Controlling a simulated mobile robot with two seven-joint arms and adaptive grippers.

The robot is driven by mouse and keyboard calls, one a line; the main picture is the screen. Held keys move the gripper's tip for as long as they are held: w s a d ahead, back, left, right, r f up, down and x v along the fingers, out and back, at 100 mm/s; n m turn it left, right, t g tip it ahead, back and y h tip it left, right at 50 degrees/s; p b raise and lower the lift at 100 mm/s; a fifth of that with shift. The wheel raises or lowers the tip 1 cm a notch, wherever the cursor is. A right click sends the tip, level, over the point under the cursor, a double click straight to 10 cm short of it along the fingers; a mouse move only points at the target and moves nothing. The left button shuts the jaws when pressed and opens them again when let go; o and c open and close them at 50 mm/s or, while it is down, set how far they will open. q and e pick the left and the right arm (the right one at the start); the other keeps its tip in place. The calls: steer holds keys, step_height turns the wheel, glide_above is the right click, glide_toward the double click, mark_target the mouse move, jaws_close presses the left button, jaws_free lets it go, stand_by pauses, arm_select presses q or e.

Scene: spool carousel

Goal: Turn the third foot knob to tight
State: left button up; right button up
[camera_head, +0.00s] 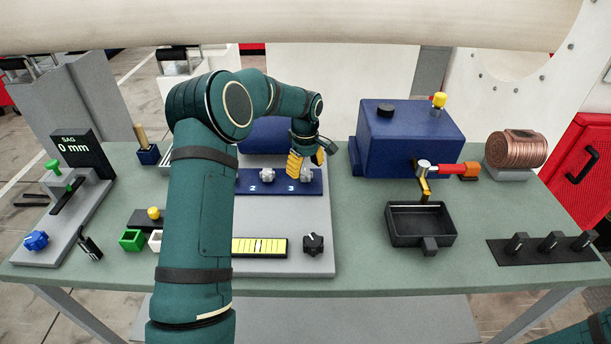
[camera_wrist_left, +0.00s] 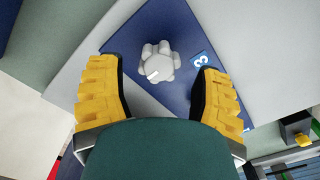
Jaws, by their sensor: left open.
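The third foot knob (camera_head: 306,173) is a grey lobed knob on the blue strip (camera_head: 245,187), beside a printed 3. It also shows in the left wrist view (camera_wrist_left: 158,62), with a pale mark on one lobe and the label 3 to its right. My left gripper (camera_head: 306,164) is open above it, yellow fingers pointing down. In the left wrist view the fingers (camera_wrist_left: 157,82) stand on either side of the knob with gaps on both sides. Knob 2 (camera_head: 267,174) sits to the left on the same strip. My left arm hides the strip's left part.
A blue box (camera_head: 410,140) with a brass tap stands to the right, above a black tray (camera_head: 420,226). A yellow-scaled gauge (camera_head: 259,248) and a black knob (camera_head: 313,243) lie in front of the strip. The green table between the panel and the tray is clear.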

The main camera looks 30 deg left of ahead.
mark_target(306, 172)
arm_select(q)
steer(key=shift+f, duration=1.5)
jaws_close()
